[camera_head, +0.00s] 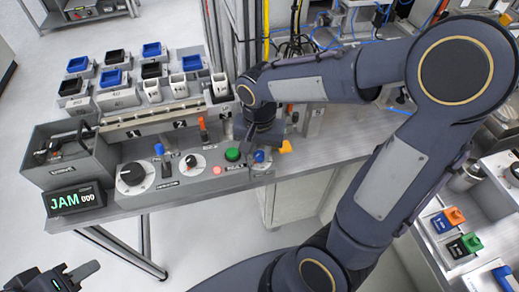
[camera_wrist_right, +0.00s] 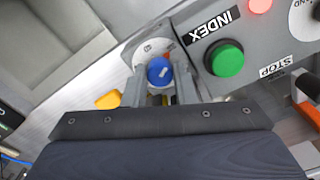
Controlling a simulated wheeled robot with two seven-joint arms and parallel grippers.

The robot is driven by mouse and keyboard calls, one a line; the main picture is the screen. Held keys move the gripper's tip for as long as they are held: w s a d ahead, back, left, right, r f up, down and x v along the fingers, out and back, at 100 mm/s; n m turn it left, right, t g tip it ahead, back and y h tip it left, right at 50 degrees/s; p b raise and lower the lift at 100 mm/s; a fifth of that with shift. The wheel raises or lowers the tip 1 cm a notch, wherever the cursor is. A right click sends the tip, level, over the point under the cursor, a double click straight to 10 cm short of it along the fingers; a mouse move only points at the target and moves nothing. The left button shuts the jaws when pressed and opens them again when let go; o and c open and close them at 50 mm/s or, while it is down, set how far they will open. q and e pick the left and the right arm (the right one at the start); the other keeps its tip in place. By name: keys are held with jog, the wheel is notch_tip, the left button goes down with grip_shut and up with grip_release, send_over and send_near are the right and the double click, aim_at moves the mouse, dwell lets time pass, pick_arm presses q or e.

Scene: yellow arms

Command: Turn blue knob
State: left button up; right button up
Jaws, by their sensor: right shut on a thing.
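The blue knob (camera_head: 259,156) sits at the right end of the grey control panel (camera_head: 205,183). In the right wrist view the blue knob (camera_wrist_right: 160,71), with a white mark on its face, lies between the two fingers of my right gripper (camera_wrist_right: 162,82). The fingers are shut on its sides. In the head view my right gripper (camera_head: 254,146) comes down over the knob from behind and partly hides it. My left gripper (camera_head: 76,274) is at the bottom left corner, away from the panel and partly cut off; its opening is unclear.
A green button (camera_wrist_right: 227,60) labelled INDEX is close beside the knob. A yellow-orange part (camera_head: 285,147) is on its other side. Several small bins stand behind.

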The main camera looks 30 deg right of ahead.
aim_at(260, 154)
jog(key=o, duration=0.7)
notch_tip(260, 154, up, 8)
jog(key=shift+f, duration=0.1)
dwell(0.6)
